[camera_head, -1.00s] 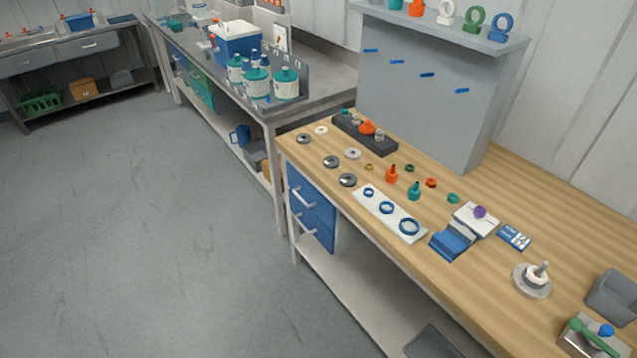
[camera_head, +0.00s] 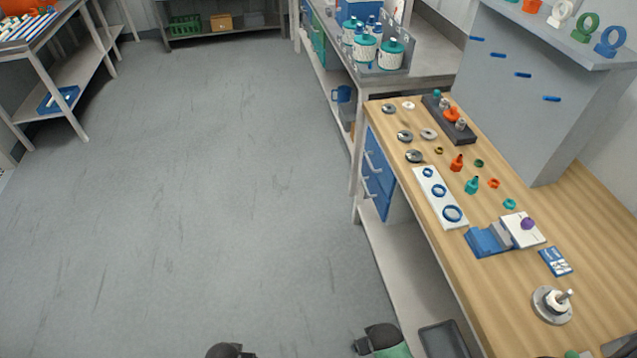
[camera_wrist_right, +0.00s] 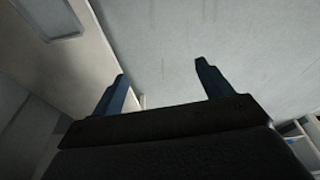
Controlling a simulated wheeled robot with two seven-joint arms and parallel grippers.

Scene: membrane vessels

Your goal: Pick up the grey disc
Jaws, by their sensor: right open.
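Several grey discs lie flat along the left edge of the wooden bench (camera_head: 590,235) in the head view: a far one (camera_head: 389,109), a middle one (camera_head: 405,136) and a near one (camera_head: 414,156). A paler ring-like disc (camera_head: 428,134) lies beside the middle one. I cannot tell which is meant by the grey disc. My right gripper (camera_wrist_right: 160,78) shows in the right wrist view with its two blue fingers apart and nothing between them. No disc shows in that view. My left gripper is not in view.
A white plate with blue rings (camera_head: 433,188), a dark block with fittings (camera_head: 463,133), a blue fixture (camera_head: 487,242) and a round metal base with a stem (camera_head: 553,305) stand on the bench. A grey cabinet (camera_head: 520,110) rises behind. The floor (camera_head: 220,200) left is clear.

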